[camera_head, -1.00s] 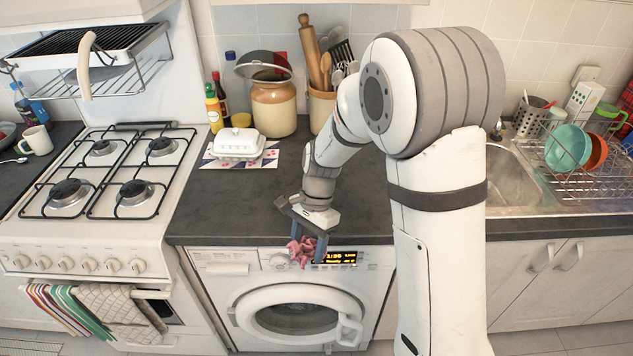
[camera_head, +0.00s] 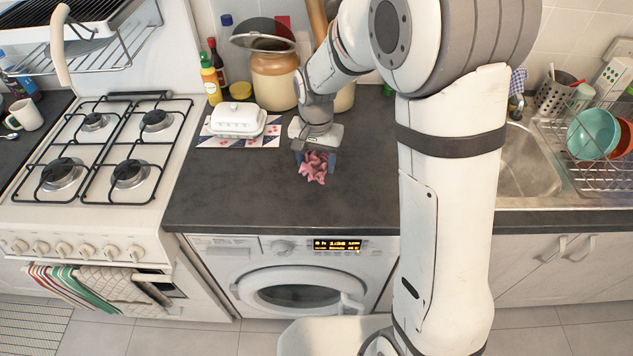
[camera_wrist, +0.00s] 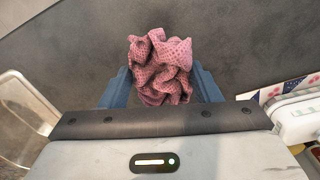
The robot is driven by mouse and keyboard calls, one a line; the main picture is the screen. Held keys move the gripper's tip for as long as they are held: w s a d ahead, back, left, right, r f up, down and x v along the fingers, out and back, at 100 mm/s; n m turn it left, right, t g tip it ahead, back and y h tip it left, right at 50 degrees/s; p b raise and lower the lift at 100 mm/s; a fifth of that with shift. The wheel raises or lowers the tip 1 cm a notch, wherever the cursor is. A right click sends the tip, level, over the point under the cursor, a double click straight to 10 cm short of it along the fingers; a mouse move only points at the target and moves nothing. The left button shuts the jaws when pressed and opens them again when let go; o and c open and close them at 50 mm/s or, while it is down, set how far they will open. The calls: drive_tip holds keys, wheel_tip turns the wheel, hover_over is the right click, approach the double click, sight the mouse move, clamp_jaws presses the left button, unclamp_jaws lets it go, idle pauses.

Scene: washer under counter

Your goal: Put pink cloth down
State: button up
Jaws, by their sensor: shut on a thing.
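The pink cloth (camera_head: 313,167) is a crumpled bundle over the dark countertop (camera_head: 260,195) above the washer. It also shows in the wrist view (camera_wrist: 160,66), between the two blue fingers. My gripper (camera_head: 315,162) points down and is shut on the cloth. In the wrist view my gripper (camera_wrist: 162,88) has one finger on each side of the bundle. Whether the cloth touches the counter or hangs just above it, I cannot tell.
A white butter dish (camera_head: 237,120) on a patterned mat stands left of the cloth. A lidded jar (camera_head: 274,80) and bottles stand behind. The gas stove (camera_head: 105,150) is at left, the sink (camera_head: 525,165) at right. The counter's front is clear. The washer door (camera_head: 300,290) looks shut.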

sight(317, 190)
wheel_tip(317, 190, down, 8)
drive_tip(key=shift+d+r+p, duration=0.1)
drive_tip(key=shift+r+p, duration=0.15)
drive_tip(key=shift+p, duration=0.35)
drive_tip(key=shift+f, duration=0.15)
drive_tip(key=o, duration=1)
drive_tip(key=shift+c, duration=0.2)
